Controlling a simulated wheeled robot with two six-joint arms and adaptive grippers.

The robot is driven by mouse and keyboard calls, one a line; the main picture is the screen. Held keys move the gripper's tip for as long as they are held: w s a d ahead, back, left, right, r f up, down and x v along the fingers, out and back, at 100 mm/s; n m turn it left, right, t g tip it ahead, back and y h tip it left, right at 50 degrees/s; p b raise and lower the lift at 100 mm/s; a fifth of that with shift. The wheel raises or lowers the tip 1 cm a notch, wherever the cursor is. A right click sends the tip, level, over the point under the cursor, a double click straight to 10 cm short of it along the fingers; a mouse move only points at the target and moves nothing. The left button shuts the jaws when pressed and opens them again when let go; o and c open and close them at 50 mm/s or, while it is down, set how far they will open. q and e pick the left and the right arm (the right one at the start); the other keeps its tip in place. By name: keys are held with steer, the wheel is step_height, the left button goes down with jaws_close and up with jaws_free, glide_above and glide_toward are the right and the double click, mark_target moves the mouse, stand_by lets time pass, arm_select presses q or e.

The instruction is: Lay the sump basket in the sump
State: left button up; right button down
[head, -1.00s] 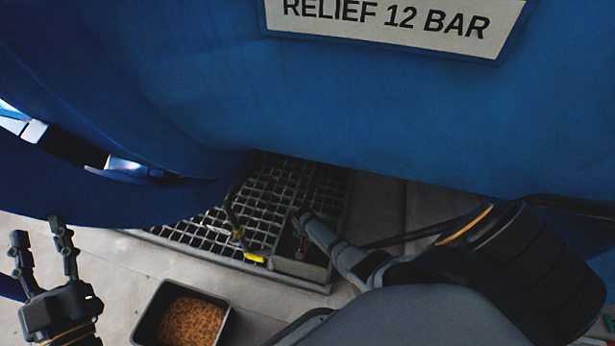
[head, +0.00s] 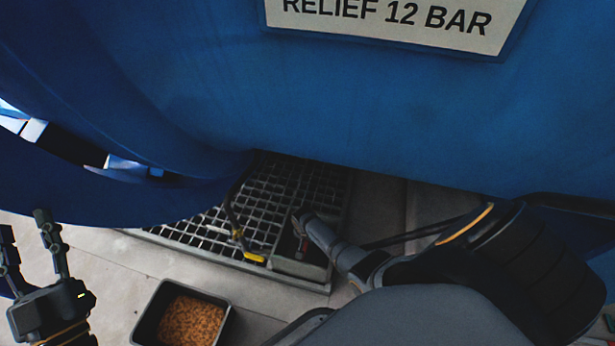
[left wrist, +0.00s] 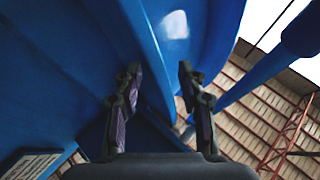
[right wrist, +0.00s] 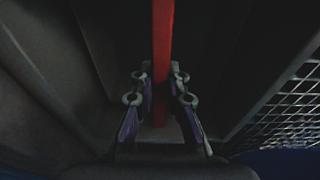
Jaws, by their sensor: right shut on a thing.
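My right gripper (right wrist: 160,88) is shut on a red bar (right wrist: 163,40), which runs between its fingers in the right wrist view. I cannot tell if this bar is the sump basket's handle; no basket body is clearly seen. In the head view the right arm reaches down to a grey-walled recess (head: 297,268), seemingly the sump, at the grating's near right corner. A little red shows in it, and the arm hides part. My left gripper (head: 25,228) is open and empty at the left; its spread fingers also show in the left wrist view (left wrist: 158,75).
The floor grating (head: 195,232) lies beside the recess, with a dark hose or lever with yellow ends (head: 238,234) on it. A black tray (head: 229,318) of brown pellets stands on the floor in front. The large blue vessel (head: 330,110) overhangs everything closely.

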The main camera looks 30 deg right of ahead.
arm_select(q)
steer(key=shift+s+r+t, duration=0.35)
steer(key=shift+r+t, duration=0.05)
steer(key=shift+r, duration=0.35)
steer(key=shift+s+r+t, duration=0.3)
steer(key=shift+r+t, duration=0.1)
steer(key=shift+r, duration=0.35)
arm_select(e)
steer(key=shift+f, duration=0.2)
steer(key=c, duration=1.3)
jaws_free()
steer(key=r, duration=0.4)
steer(key=a+r, duration=0.1)
steer(key=r, duration=0.3)
steer(key=s+r, duration=0.1)
steer(key=r, duration=0.3)
steer(key=shift+s+a, duration=0.1)
steer(key=shift+a, duration=0.15)
steer(key=shift+f, duration=0.1)
